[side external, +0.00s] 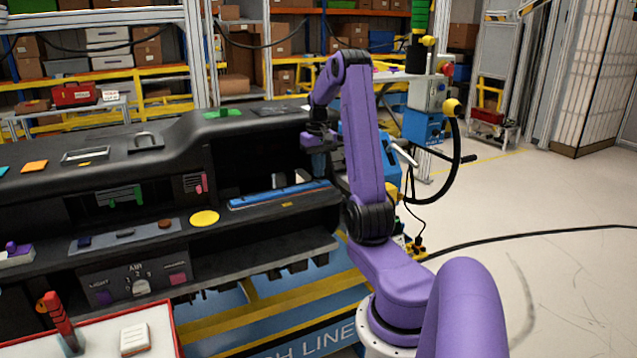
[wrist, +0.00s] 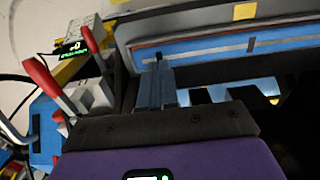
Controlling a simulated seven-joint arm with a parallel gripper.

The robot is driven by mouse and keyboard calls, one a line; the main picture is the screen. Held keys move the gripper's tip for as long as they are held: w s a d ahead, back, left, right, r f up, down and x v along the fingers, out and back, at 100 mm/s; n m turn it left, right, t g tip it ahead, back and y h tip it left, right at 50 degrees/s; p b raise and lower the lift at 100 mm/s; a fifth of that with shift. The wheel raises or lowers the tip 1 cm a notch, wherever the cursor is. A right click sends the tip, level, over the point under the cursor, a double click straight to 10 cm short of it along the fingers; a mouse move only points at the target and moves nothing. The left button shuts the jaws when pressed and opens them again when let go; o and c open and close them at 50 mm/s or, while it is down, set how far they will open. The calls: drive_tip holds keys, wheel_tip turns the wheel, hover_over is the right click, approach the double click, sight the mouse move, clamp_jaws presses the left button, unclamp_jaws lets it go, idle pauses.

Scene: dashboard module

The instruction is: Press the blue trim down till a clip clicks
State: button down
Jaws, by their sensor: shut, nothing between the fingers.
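The blue trim (side external: 278,195) is a long flat strip lying along a ledge of the black dashboard (side external: 240,125). In the wrist view the blue trim (wrist: 220,49) runs across the upper right, with a thin pale line along it. My gripper (side external: 319,172) points down near the trim's right end in the side view. In the wrist view my gripper (wrist: 158,62) is shut and empty, its tips by the trim's left end. I cannot tell whether the tips touch the trim. The clips under the trim are hidden.
A yellow disc (side external: 204,218) lies on the dashboard left of the trim. A red-rimmed white tray (side external: 95,322) stands at the front left. Blue equipment with a hanging black cable stands behind my arm. Red-handled parts (wrist: 42,78) show at the left of the wrist view.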

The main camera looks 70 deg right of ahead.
drive_tip(key=shift+a+f, duration=0.1)
drive_tip(key=shift+f, duration=1.2)
idle(1.2)
drive_tip(key=shift+r, duration=0.1)
wheel_tip(320, 180, up, 8)
idle(0.8)
